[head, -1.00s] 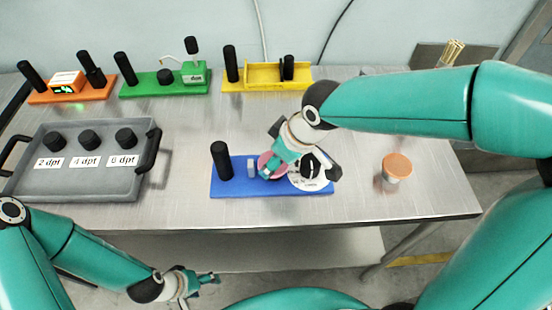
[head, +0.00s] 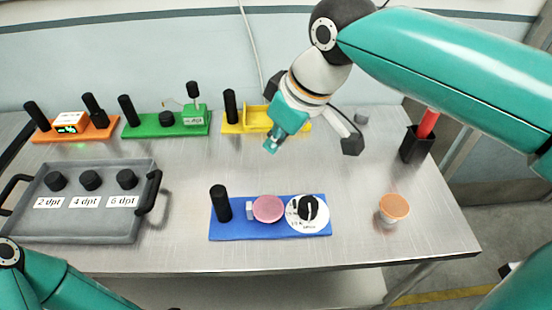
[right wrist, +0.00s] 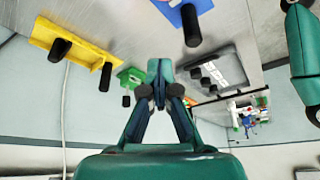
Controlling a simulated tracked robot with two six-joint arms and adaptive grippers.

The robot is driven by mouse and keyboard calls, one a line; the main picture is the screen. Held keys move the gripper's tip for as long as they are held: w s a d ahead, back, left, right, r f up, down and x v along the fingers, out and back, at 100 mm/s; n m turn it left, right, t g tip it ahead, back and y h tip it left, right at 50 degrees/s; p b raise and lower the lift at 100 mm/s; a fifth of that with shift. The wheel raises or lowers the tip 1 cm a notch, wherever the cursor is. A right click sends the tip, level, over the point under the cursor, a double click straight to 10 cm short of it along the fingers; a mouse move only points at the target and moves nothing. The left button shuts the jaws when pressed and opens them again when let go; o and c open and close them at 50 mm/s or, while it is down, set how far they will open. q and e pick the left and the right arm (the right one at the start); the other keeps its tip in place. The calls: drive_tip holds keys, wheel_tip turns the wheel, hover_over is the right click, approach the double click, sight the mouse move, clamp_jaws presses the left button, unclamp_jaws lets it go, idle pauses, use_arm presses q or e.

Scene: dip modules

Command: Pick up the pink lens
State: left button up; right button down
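The pink lens (head: 268,208) is a round disc on the blue module (head: 240,229), between a black post and a white dial with a black knob. My right gripper (head: 270,146) is above and behind the blue module in the head view, apart from the lens. Its fingertips are together, with nothing seen between them; they also show in the right wrist view (right wrist: 160,72). The lens is not visible in the right wrist view, where only part of the blue module (right wrist: 178,14) shows. My left gripper is out of view.
Orange (head: 75,134), green (head: 166,128) and yellow (head: 247,118) modules line the back. A grey tray (head: 85,230) with black knobs is at left. An orange-topped jar (head: 394,208) and a black holder (head: 414,150) with a red item are at right. Bare table surrounds the blue module.

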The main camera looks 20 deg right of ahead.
drive_tip(key=shift+r, duration=0.7)
drive_tip(key=shift+c, duration=1.9)
unclamp_jaws()
drive_tip(key=shift+r, duration=0.15)
